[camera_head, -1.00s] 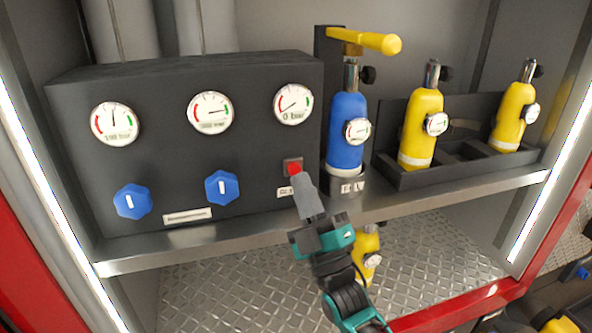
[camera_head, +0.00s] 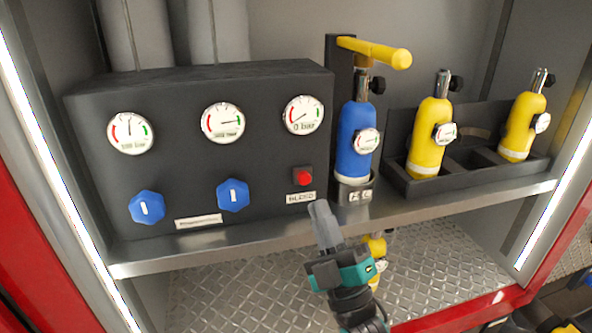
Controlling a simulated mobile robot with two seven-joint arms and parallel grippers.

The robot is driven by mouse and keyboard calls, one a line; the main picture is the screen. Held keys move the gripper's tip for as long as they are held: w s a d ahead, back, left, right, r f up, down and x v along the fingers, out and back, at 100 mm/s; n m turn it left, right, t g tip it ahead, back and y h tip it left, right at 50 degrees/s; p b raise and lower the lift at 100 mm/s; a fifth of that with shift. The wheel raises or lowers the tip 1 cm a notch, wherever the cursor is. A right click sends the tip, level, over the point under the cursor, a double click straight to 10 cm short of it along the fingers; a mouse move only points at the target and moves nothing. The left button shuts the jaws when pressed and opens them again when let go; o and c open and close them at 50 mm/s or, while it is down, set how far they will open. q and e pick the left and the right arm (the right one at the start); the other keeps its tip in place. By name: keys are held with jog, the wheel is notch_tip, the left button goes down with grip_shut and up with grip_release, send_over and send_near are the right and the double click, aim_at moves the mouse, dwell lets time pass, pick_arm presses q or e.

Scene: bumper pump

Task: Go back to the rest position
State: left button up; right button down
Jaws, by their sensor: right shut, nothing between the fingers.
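My right gripper (camera_head: 321,212) is in front of the shelf's front edge, just below and to the right of the red button (camera_head: 303,177). Its fingers are shut with nothing between them, and they look apart from the button. The red button is on the dark control panel (camera_head: 95,185), above a label that seems to read BLEED. My left gripper is not in view.
A blue bottle (camera_head: 355,143) stands in a holder under a yellow lever (camera_head: 376,51). Two yellow bottles (camera_head: 428,139) stand in a black rack at the right. Another yellow bottle is partly hidden behind my right arm. Blue knobs (camera_head: 146,207) protrude from the panel.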

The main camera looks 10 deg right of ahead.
jog(key=s+d+f+m+g+h, duration=0.1)
jog(key=s+f+m+g+h, duration=0.15)
jog(key=f+m+g, duration=0.85)
jog(key=s+d+f+g+h, duration=0.1)
jog(key=s+f+g, duration=0.1)
jog(key=s+f, duration=0.4)
jog(key=s+d+f+m+g+h, duration=0.1)
jog(key=s+f, duration=0.5)
jog(key=f, duration=0.6)
jog(key=shift+d+g, duration=0.35)
jog(key=shift+g, duration=0.25)
jog(key=shift+f, duration=0.1)
